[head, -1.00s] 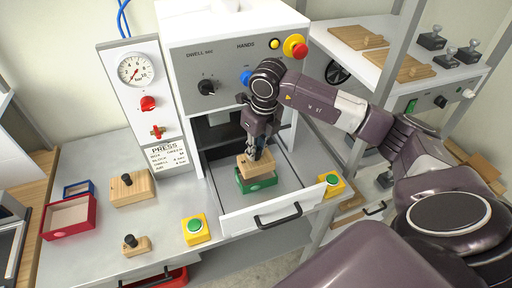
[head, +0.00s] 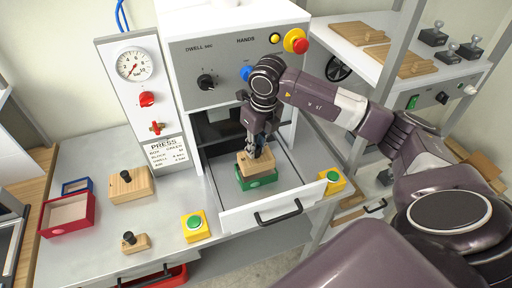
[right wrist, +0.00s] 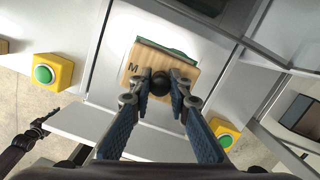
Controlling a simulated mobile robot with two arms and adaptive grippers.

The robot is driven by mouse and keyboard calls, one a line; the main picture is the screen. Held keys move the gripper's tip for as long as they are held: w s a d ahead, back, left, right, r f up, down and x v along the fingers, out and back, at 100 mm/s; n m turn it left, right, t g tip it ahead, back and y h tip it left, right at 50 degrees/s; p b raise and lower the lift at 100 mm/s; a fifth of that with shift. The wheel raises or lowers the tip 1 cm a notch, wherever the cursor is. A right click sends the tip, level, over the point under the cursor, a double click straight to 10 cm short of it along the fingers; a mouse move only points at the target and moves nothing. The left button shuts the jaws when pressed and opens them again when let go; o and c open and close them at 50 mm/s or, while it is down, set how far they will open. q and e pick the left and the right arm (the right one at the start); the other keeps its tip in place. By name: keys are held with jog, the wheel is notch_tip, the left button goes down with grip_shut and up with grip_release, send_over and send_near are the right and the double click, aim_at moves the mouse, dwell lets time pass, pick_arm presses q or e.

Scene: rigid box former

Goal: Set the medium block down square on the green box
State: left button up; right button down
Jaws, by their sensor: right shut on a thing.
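The medium block (head: 255,162) is light wood, marked M, with a dark round knob (right wrist: 160,83) on top. My right gripper (head: 258,152) is shut on this knob, and its two fingers also show in the right wrist view (right wrist: 160,88). The green box (head: 258,183) stands in the open press drawer, directly under the block. In the right wrist view a strip of the green box (right wrist: 172,47) shows past the block's far edge. I cannot tell whether block and box touch. A dark gripper-like part, seemingly my left gripper (right wrist: 42,122), shows small at the left.
The white drawer (head: 270,215) has yellow button boxes on its left (head: 195,227) and right (head: 333,182). The press housing (head: 240,65) rises behind. On the left bench are a large knobbed block (head: 130,190), a small one (head: 136,245), a red box (head: 68,228) and a blue box (head: 77,187).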

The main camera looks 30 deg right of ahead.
aim_at(257, 157)
jog(key=shift+f+b, duration=2.45)
jog(key=shift+f, duration=0.3)
dwell(1.1)
jog(key=c, duration=1.7)
grip_release()
jog(key=shift+c, duration=0.2)
jog(key=r, duration=0.4)
jog(key=s+r, duration=0.1)
jog(key=r, duration=0.7)
jog(key=shift+s+d, duration=0.1)
jog(key=shift+s, duration=0.3)
